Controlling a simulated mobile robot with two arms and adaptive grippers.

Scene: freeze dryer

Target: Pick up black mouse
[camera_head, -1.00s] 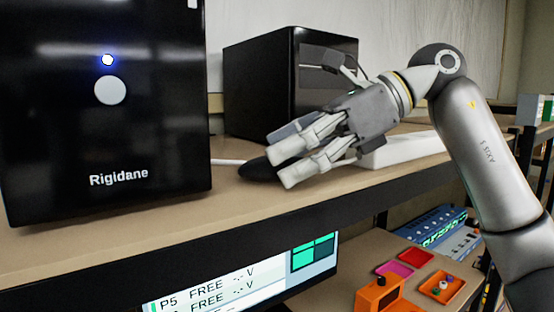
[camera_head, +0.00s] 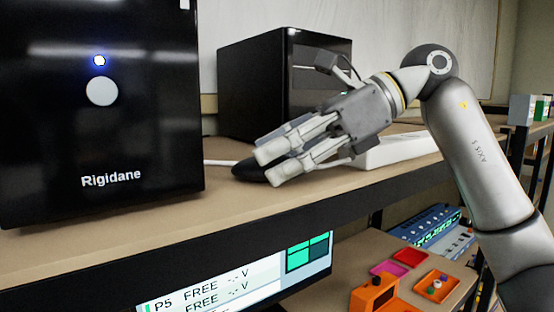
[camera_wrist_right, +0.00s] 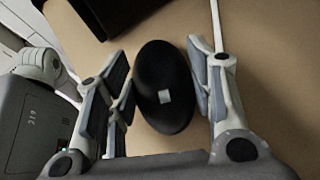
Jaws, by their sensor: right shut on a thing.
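The black mouse (camera_head: 247,170) rests on the wooden shelf, mostly hidden behind the fingers of my right gripper (camera_head: 275,162) in the head view. In the right wrist view the mouse (camera_wrist_right: 165,88) is a dark oval with a small light square on top. It lies between the finger pads of my right gripper (camera_wrist_right: 161,90), which is shut on it. A thin gap seems to show beside the pads there, but exact contact is hard to see. My left gripper is in neither view.
A black Rigidane box (camera_head: 100,130) stands left on the shelf (camera_head: 60,250), and another black box (camera_head: 250,90) stands behind the gripper. A white keyboard (camera_head: 400,150) lies to the right. A white cable (camera_head: 220,163) runs behind the mouse. A screen (camera_head: 240,285) and orange trays (camera_head: 437,288) are below.

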